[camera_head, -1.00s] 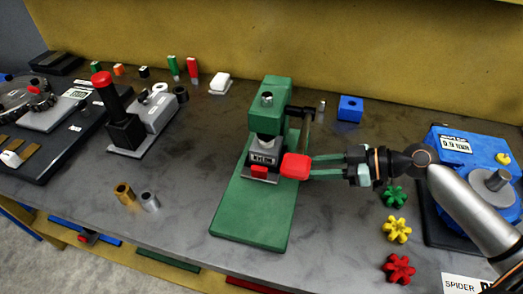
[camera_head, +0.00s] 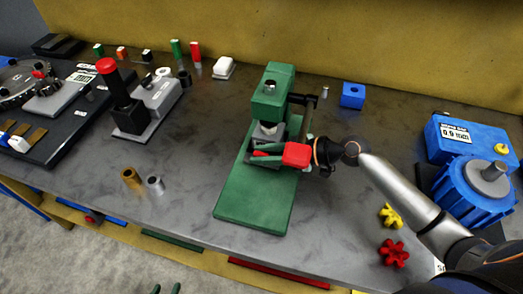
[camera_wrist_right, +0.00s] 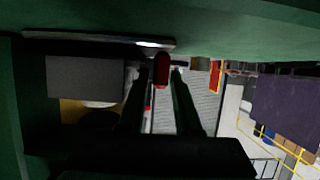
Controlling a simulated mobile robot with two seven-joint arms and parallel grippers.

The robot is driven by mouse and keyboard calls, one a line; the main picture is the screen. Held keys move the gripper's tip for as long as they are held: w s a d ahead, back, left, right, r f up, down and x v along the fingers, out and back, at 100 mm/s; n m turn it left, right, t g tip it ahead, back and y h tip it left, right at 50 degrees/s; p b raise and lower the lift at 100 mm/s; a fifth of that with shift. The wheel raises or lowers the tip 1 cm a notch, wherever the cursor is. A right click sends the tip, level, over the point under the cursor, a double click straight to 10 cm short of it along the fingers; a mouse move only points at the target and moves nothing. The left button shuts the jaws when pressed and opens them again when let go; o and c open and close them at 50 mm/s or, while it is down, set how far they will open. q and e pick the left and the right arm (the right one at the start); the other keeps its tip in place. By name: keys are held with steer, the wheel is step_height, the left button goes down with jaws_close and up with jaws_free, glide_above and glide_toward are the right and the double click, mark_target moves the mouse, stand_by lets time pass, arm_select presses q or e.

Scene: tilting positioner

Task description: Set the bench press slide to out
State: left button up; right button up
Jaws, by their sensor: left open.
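The green bench press (camera_head: 268,103) stands on its green base plate (camera_head: 255,205) in mid-bench. Its slide is mostly hidden; a red piece (camera_head: 263,153) shows low at the press throat. My right gripper (camera_head: 268,161) reaches in from the right, low at the throat, partly behind the red lever knob (camera_head: 297,155). In the right wrist view a red handle (camera_wrist_right: 161,70) lies between my two dark fingers; whether they press on it is unclear.
A blue block (camera_head: 353,95) and a blue motor-like unit (camera_head: 468,190) stand right of the press. Yellow (camera_head: 390,216) and red (camera_head: 394,253) star pieces lie front right. Two small cylinders (camera_head: 154,185) stand left, near a red-topped device (camera_head: 127,110).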

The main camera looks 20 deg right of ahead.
steer(key=shift+w+a+f, duration=0.15)
steer(key=shift+a, duration=0.05)
jaws_close()
stand_by(1.4)
